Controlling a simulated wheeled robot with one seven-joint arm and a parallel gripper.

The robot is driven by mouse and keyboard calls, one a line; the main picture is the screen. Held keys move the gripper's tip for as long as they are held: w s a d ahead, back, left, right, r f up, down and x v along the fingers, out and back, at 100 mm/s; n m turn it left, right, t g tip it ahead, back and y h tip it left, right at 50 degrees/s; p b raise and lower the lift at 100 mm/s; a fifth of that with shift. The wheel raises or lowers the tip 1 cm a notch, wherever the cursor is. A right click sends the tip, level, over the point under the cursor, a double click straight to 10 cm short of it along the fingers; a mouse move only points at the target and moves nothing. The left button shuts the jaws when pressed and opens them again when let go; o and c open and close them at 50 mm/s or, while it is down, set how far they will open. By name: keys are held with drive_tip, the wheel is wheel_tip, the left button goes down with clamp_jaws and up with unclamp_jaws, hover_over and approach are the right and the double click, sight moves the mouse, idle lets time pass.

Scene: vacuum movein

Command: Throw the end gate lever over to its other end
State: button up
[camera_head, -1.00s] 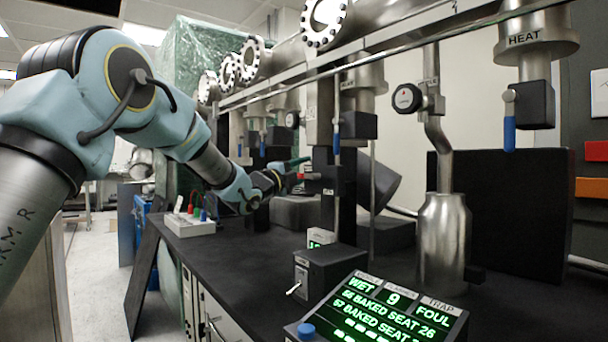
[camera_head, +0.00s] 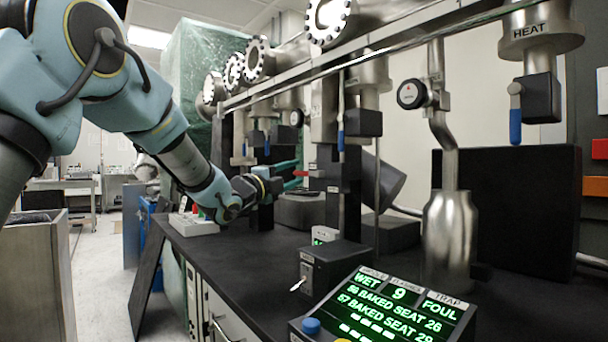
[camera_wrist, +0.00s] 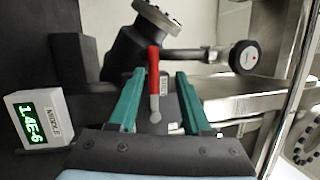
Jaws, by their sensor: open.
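A lever with a red grip (camera_wrist: 154,75) and a pale lower shank stands between my fingers in the wrist view. A small label beside its foot is too small to read, so I cannot confirm its name. My gripper (camera_wrist: 160,74) is open, with one teal finger on each side of the lever; I see no clear contact. In the head view my gripper (camera_head: 287,170) reaches in over the far part of the black bench, and the red lever (camera_head: 300,173) shows small at its fingertips. The lever's pivot is partly hidden there.
Blue-handled levers hang along the pipe line, one nearer (camera_head: 515,125) and one mid-bench (camera_head: 341,140). A steel flask (camera_head: 450,235), a switch box (camera_head: 335,264) and a lit display (camera_head: 390,310) stand on the bench (camera_head: 255,262). A readout box (camera_wrist: 38,119) sits left in the wrist view.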

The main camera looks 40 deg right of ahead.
drive_tip(key=v, duration=0.4)
idle(0.4)
